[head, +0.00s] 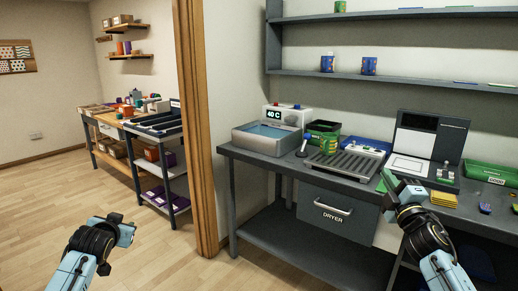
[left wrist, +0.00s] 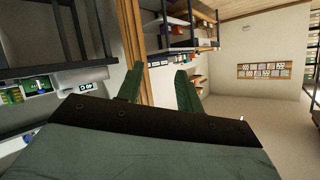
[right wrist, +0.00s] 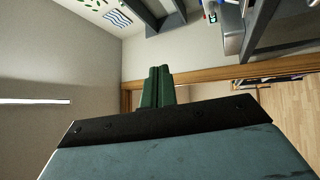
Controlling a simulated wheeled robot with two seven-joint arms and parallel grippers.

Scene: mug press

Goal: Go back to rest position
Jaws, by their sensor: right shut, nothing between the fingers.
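My right gripper (head: 390,184) is raised in front of the workbench, at the right of the head view. In the right wrist view its two green fingers (right wrist: 157,87) are together with nothing between them. My left gripper (head: 122,226) is low at the left of the head view, over the wooden floor and clear of furniture. In the left wrist view its two green fingers (left wrist: 158,88) stand apart with nothing between them.
The workbench (head: 270,168) carries a water bath (head: 268,138), a slatted rack (head: 345,164), a press-like machine (head: 428,142) and a green bin (head: 487,174). A dryer drawer (head: 335,212) is below. A wooden post (head: 196,120) divides the rooms. Floor at left is free.

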